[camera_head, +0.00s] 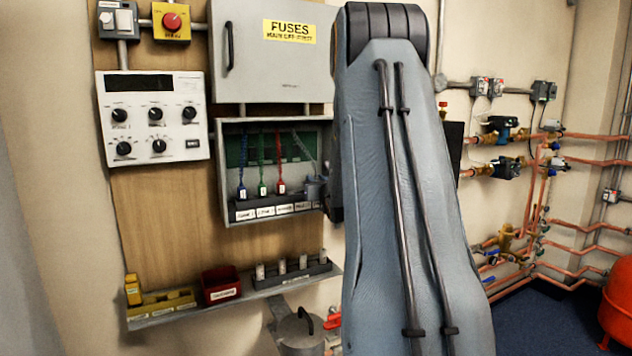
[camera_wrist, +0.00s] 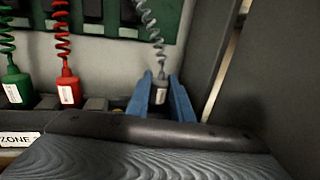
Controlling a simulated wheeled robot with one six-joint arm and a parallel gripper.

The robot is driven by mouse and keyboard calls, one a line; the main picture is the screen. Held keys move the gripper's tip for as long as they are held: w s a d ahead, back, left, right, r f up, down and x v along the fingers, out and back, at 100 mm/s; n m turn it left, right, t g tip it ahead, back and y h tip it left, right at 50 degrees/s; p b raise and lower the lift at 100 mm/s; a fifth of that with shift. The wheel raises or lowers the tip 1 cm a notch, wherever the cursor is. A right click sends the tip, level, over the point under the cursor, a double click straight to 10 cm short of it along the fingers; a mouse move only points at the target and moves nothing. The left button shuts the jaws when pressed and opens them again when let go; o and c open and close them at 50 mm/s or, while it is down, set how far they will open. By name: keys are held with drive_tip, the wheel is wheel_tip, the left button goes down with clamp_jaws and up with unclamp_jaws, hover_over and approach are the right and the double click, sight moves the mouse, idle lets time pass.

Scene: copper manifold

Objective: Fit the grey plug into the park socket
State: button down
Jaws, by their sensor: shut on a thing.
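The grey plug (camera_wrist: 160,92) hangs on a grey coiled cord and sits between the two blue fingers of my gripper (camera_wrist: 160,77) in the wrist view. My gripper is shut on it and holds it upright near the right end of the socket row. In the head view the grey coiled cord (camera_head: 304,147) runs down towards the gripper, and my arm hides part of that side. The labelled socket strip (camera_head: 255,213) runs along the bottom of the open box. I cannot make out which label reads park, and the wrist hides the sockets below the plug.
Blue (camera_head: 242,192), green (camera_head: 262,188) and red (camera_head: 281,187) plugs stand in the strip to the left. The box's right wall (camera_wrist: 205,50) is close beside the gripper. A shelf (camera_head: 165,315) below holds a red bin (camera_head: 221,285).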

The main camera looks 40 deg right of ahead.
drive_tip(key=c, duration=1.5)
unclamp_jaws()
drive_tip(key=shift+s, duration=0.1)
drive_tip(key=b+v, duration=0.1)
drive_tip(key=v, duration=0.6)
drive_tip(key=shift+s+a, duration=0.2)
drive_tip(key=shift+s, duration=0.05)
